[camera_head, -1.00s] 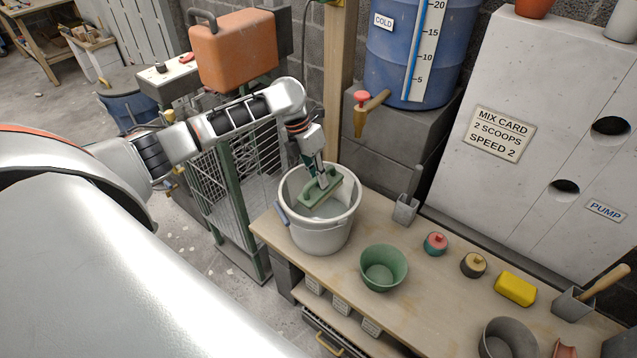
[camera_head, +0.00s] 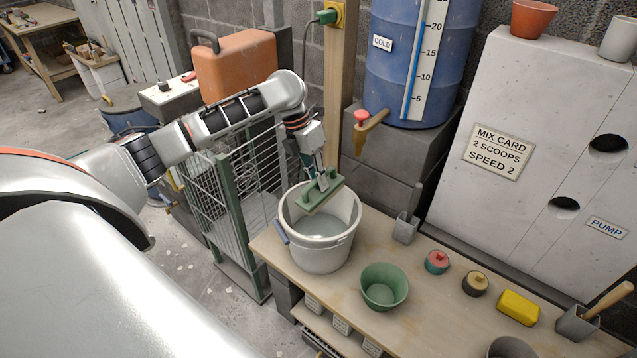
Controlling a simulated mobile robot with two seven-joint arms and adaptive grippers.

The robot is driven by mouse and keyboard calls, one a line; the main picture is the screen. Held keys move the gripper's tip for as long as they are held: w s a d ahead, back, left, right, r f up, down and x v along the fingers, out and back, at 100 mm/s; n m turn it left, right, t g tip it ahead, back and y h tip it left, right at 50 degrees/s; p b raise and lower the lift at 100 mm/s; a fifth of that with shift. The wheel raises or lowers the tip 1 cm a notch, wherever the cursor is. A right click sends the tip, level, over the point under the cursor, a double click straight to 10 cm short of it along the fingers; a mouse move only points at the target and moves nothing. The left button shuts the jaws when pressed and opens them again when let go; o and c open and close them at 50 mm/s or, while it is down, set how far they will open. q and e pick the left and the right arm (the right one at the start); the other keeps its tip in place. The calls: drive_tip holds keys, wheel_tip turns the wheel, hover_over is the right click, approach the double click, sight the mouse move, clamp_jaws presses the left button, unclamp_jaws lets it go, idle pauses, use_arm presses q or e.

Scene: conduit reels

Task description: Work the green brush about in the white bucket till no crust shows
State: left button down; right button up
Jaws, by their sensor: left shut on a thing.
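The white bucket (camera_head: 322,258) stands upright near the left end of the bench. My left gripper (camera_head: 321,183) is above the bucket's mouth, shut on the green brush (camera_head: 322,196). The brush is tilted at the level of the rim, over the back part of the opening. The visible inside of the bucket looks pale grey; I see no clear crust on it, and the near inner wall is hidden. My right gripper is not in view.
A green bowl (camera_head: 384,288) stands close to the bucket's right. Further right are a red-lidded pot (camera_head: 437,262), a dark pot (camera_head: 475,283) and a yellow sponge (camera_head: 518,307). The tap (camera_head: 369,128) of the blue barrel (camera_head: 414,70) juts out behind the bucket.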

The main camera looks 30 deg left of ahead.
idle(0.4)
use_arm(q)
drive_tip(key=shift+r, duration=2.5)
